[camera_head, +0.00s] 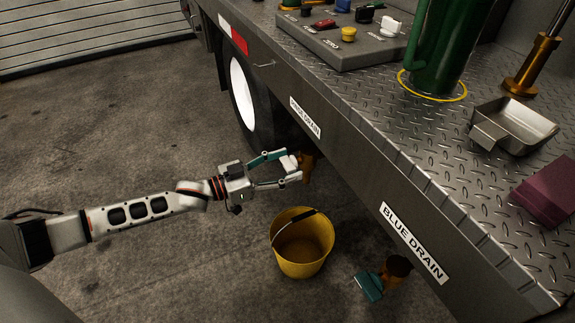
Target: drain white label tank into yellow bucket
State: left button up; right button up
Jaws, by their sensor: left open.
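The yellow bucket (301,246) stands upright on the floor below the loader's side, with its dark handle lying across the rim. A brown drain valve (308,166) hangs under the loader's edge, just behind and right of the bucket's opening. A whitish piece (289,162), apparently its handle, shows at the valve's left. My left gripper (291,169) reaches in from the left with its jaws open; the whitish piece is at its fingertips, and I cannot tell if they touch. A label (305,117) ending in DRAIN sits above this valve; its first word is hard to read. No flow is visible.
A second brown valve (396,268) with a teal handle (368,285) is under the BLUE DRAIN label (414,243). The deck holds a control box (345,45), green cylinder (440,50), metal tray (520,125) and maroon block (547,192). A wheel (245,95) stands behind. Floor at left is clear.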

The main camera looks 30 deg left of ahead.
pick_arm(q)
jog(key=shift+w+d, duration=0.15)
jog(key=shift+w, duration=0.05)
jog(key=c, duration=1.1)
jog(key=shift+c, duration=0.2)
pick_arm(e)
jog(key=shift+w+r, duration=0.25)
jog(key=shift+r, duration=0.05)
